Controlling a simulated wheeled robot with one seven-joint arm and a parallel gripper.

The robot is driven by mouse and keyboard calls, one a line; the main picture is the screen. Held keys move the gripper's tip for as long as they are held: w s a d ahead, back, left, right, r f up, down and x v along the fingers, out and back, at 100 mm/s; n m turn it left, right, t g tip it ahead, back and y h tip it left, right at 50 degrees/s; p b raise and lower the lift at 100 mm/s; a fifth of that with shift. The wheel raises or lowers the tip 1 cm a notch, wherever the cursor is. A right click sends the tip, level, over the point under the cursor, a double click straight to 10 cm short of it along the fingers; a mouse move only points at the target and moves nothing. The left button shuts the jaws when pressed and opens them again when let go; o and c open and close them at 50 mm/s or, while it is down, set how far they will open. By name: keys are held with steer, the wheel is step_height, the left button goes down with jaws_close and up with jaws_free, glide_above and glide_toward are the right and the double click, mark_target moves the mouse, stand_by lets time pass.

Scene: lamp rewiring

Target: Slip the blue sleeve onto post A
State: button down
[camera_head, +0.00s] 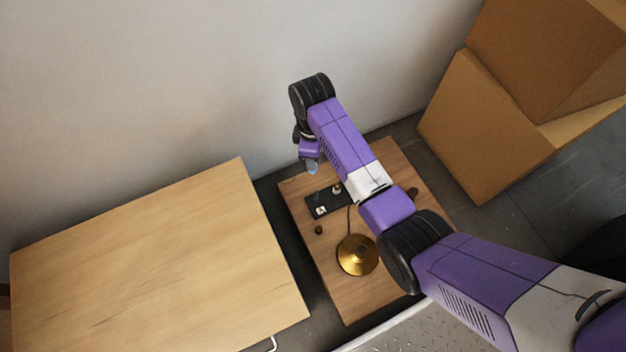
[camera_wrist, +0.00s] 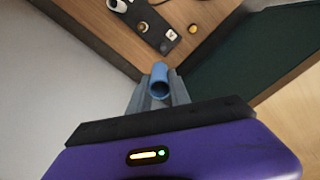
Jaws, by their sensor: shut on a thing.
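My gripper (camera_wrist: 159,92) is shut on the blue sleeve (camera_wrist: 160,74), a short hollow tube whose open end faces the wrist camera. In the head view, my gripper (camera_head: 311,163) is above the far left side of the small wooden table, with a bluish tip below it. The black plate (camera_head: 315,203) lies on that table, apart from the sleeve. It bears a small metal fitting (camera_head: 336,189) and a white marked tile (camera_head: 320,211). The plate also shows beyond the sleeve in the wrist view (camera_wrist: 155,36). I cannot tell which fitting is post A.
A brass lamp base (camera_head: 357,255) with a cord stands nearer on the small table (camera_head: 330,285). A small dark knob (camera_head: 318,230) lies beside the plate. A larger, bare wooden table (camera_head: 160,265) is at left. Cardboard boxes (camera_head: 485,125) stand at right. A wall rises behind.

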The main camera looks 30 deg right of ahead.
mark_target(316, 192)
steer(key=f+n, duration=0.3)
steer(key=n, duration=0.1)
steer(key=s+f+n, duration=0.1)
steer(key=f+n, duration=0.3)
steer(key=f+n+b, duration=0.1)
steer(key=f+n, duration=0.2)
steer(key=n, duration=0.2)
steer(key=shift+s+d+f, duration=0.15)
steer(key=shift+s+f, duration=0.2)
steer(key=shift+s, duration=0.05)
step_height(316, 192, down, 8)
steer(key=b, duration=0.8)
steer(key=shift+r, duration=0.15)
steer(key=shift+f+b, duration=0.65)
steer(key=shift+f, duration=0.2)
steer(key=shift+f, duration=0.15)
steer(key=c, duration=1.1)
jaws_free()
steer(key=shift+p, duration=0.3)
step_height(316, 192, up, 8)
steer(key=p, duration=0.5)
